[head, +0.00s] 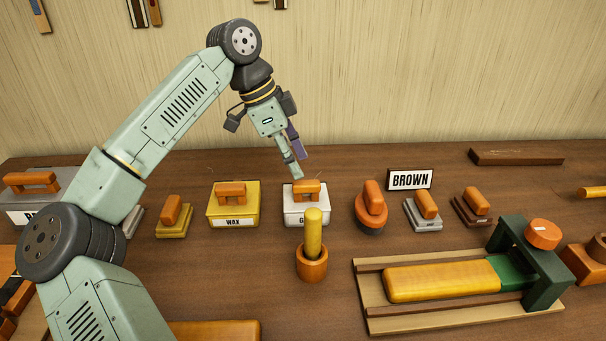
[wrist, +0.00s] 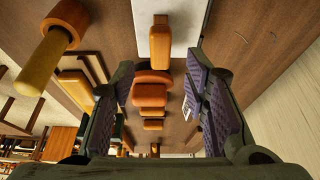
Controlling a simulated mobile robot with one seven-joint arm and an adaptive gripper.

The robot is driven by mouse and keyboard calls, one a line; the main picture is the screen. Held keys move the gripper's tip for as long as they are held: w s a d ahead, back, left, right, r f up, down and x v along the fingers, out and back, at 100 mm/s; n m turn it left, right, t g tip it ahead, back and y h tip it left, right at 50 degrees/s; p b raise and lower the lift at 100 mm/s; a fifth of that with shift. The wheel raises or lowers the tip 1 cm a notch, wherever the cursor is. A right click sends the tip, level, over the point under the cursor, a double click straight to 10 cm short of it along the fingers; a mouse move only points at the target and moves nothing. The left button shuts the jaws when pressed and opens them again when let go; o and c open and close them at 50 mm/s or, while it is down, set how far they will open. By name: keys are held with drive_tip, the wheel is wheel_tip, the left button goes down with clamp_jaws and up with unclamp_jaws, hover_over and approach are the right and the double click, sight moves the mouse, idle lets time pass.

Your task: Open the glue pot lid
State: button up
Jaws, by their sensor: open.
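The glue pot (head: 290,217) is a white box, its label showing only a "G" behind a yellow-handled tool. Its lid carries an orange block handle (head: 307,189) and looks shut. My gripper (head: 296,166) is open just above and behind the handle, tilted down toward it. In the wrist view, the white lid (wrist: 187,22) and the orange handle (wrist: 160,46) lie at the top, ahead of my spread fingers (wrist: 162,88) with their purple pads. I cannot tell whether a finger touches the lid.
The yellow-handled tool stands in an orange cup (head: 311,264) close in front of the pot. A yellow wax box (head: 218,214) stands left, an orange-handled round brush (head: 370,207) right. A green clamp on a wooden board (head: 400,325) fills the front right. The wall rises behind.

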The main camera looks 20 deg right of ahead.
sight(306, 182)
drive_tip(key=shift+p+x, duration=0.35)
drive_tip(key=shift+x, duration=2.3)
drive_tip(key=shift+c, duration=0.4)
clamp_jaws()
